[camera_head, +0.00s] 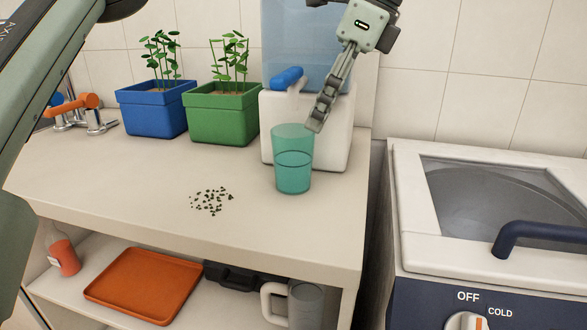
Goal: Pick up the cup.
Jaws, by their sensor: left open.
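The cup (293,172) is a translucent teal tumbler, upright near the right end of the counter. A line partway down it looks like a liquid level. My left gripper (318,112) reaches down from the top, with its fingers pointing down at the right side of the cup's rim. It is open and holds nothing. The fingertips overlap the rim in the picture; I cannot tell whether they touch it. One finger largely hides the other. My right gripper is not in view.
Green (222,120) and blue (153,112) planters stand farther left. Dark crumbs (211,201) lie on the counter (120,180). A lidded machine (415,220) stands right. The counter's front left is clear.

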